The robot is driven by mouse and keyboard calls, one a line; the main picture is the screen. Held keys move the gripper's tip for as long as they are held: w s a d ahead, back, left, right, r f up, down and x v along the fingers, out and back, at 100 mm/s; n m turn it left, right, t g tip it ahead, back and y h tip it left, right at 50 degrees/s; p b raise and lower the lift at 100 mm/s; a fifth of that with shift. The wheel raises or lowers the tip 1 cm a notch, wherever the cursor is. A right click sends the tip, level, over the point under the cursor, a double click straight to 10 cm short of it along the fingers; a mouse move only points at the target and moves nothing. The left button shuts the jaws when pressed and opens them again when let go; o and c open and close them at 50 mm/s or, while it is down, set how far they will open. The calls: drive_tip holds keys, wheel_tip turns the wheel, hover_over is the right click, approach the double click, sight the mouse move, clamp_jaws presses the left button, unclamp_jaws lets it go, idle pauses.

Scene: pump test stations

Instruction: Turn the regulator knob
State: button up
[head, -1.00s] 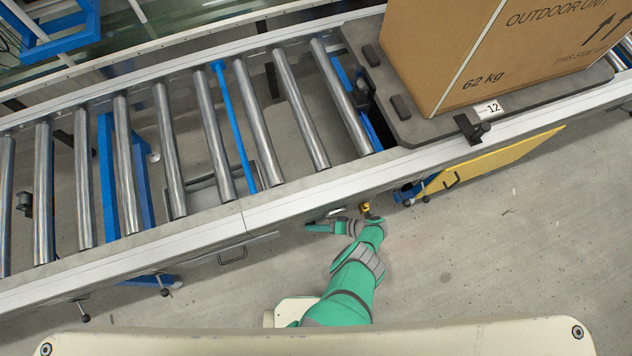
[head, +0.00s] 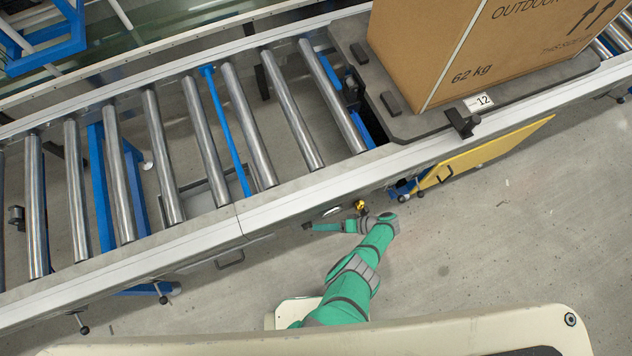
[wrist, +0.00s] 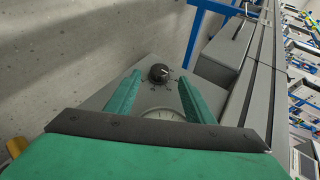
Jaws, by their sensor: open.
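The regulator knob (wrist: 158,73) is a round black knob with a pale mark, on a grey panel (wrist: 92,101) in the wrist view. A round dial gauge (wrist: 163,113) sits below it, partly hidden by my gripper body. My gripper (wrist: 160,77) has two green fingers, spread apart, with the knob showing between their tips. Whether the fingers touch the knob I cannot tell. In the head view my gripper (head: 312,227) points left beneath the conveyor's near rail. A dial face (head: 331,211) shows just above it; the knob is not discernible there.
The roller conveyor's near rail (head: 290,205) runs above my gripper. A large carton (head: 475,50) stands on a dark pallet (head: 425,124) at right. A yellow panel (head: 485,158) hangs open right of my arm. A small yellow part (head: 361,207) is close to my wrist. Floor in front is clear.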

drive_tip(key=v, duration=0.5)
drive_tip(key=shift+o, duration=0.2)
